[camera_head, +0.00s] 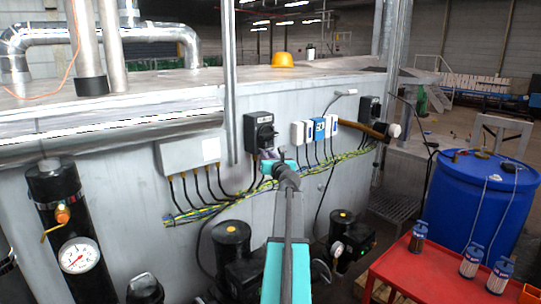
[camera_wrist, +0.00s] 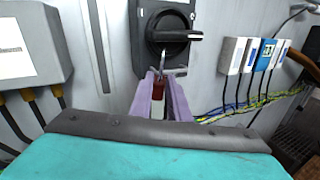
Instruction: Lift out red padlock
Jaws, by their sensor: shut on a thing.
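The red padlock (camera_wrist: 158,99) shows in the wrist view between the two purple fingers of my gripper (camera_wrist: 162,82), which is shut on it. Its silver shackle points up toward the black rotary switch (camera_wrist: 172,37) on a dark grey box. I cannot tell whether the shackle still passes through the switch. In the head view my gripper (camera_head: 266,155) is just below the same switch box (camera_head: 259,131), and the padlock is too small or hidden to make out there.
Small white and blue boxes (camera_head: 314,130) sit right of the switch, with cables below. A light grey box (camera_head: 188,153) is on the left. A vertical pipe (camera_head: 229,80) stands just left of the switch. A red table (camera_head: 425,270) with small bottles and a blue barrel (camera_head: 482,200) are at right.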

